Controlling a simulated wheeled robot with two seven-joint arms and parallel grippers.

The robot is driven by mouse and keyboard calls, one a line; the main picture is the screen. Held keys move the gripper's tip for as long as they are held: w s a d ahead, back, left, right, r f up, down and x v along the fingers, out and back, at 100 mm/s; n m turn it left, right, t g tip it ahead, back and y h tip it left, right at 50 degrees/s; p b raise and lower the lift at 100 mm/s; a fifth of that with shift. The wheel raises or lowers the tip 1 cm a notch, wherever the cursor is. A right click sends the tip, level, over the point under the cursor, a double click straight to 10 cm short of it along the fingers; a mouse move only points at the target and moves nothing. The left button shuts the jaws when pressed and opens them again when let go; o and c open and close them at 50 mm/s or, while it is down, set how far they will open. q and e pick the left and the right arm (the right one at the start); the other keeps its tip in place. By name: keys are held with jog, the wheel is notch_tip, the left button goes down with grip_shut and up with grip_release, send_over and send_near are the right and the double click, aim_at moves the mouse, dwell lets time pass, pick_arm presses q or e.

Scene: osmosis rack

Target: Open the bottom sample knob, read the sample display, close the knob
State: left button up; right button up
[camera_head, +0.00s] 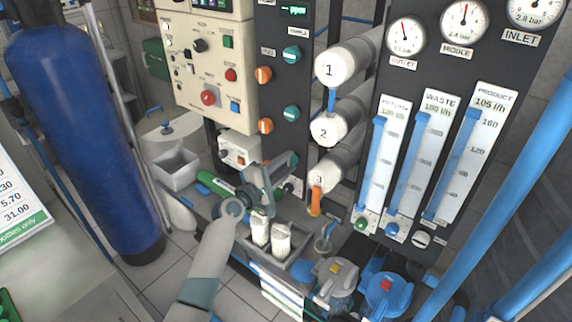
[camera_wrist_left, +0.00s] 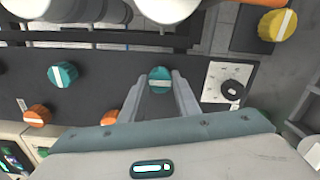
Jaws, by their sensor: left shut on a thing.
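My left gripper (camera_head: 290,162) reaches the lower part of the dark panel (camera_head: 277,88) in the head view. In the left wrist view its fingers (camera_wrist_left: 162,88) are shut on the lowest teal sample knob (camera_wrist_left: 160,77). The knob's white stripe runs across the picture there, while the stripe of the teal knob above it on the panel (camera_wrist_left: 63,74) runs nearly up and down. In the head view the gripper hides the held knob. The sample display (camera_head: 293,10) at the panel top shows green "ppm"; any digits are too small to read. My right gripper is not in view.
Two orange knobs (camera_head: 263,74) (camera_head: 265,125) sit beside the teal ones. White numbered pipe ends (camera_head: 333,68) project right of the panel. Two bottles (camera_head: 260,228) stand in a tray below my wrist. A blue tank (camera_head: 85,130) stands at left.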

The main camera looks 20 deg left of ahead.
pick_arm(q)
jog(key=o, duration=1)
jog(key=shift+o, duration=0.2)
jog(key=shift+s, duration=0.1)
jog(key=shift+s+a+f, duration=0.1)
jog(key=shift+s+a, duration=0.1)
jog(key=shift+s, duration=0.2)
jog(key=b+v, duration=0.4)
jog(key=v, duration=1.2)
jog(key=shift+s, duration=0.2)
